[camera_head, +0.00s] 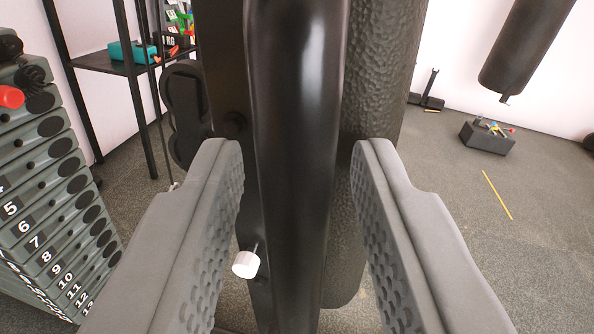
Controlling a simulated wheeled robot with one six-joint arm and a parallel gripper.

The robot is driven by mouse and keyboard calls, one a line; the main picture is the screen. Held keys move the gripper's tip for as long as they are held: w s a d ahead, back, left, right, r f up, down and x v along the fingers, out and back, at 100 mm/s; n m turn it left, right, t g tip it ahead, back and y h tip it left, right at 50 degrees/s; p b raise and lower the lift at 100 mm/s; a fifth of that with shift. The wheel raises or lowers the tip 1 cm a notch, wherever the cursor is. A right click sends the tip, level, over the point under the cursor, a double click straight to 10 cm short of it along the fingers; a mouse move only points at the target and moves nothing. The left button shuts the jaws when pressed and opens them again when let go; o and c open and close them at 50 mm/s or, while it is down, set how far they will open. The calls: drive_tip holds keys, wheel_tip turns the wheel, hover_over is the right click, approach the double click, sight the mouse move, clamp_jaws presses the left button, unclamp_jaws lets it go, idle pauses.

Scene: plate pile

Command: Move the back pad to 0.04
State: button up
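A tall, glossy black padded part (300,120) stands upright in the middle of the view, and I take it for the back pad. My gripper (298,160) is open, with one grey finger on each side of this part. A narrow gap shows between each finger and the black surface, and I see no clear contact. A white knob (245,264) on a thin pin sticks out at its lower left, beside the left finger. The part's top and bottom ends are out of view.
A dark textured column (385,70) stands close behind on the right. A numbered weight stack (50,190) is at the left, with a black shelf (100,62) behind it. A punching bag (525,45) hangs at the upper right. The floor (530,240) at right is mostly clear.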

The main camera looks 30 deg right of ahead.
sight(403, 165)
drive_tip(key=shift+c, duration=0.4)
clamp_jaws()
drive_tip(key=s+d, duration=0.2)
drive_tip(key=d, duration=0.1)
drive_tip(key=shift+s+d, duration=0.15)
drive_tip(key=shift+d, duration=0.05)
drive_tip(key=shift+o, duration=0.4)
unclamp_jaws()
drive_tip(key=v, duration=1.7)
drive_tip(key=shift+s, duration=0.2)
drive_tip(key=shift+a, duration=0.1)
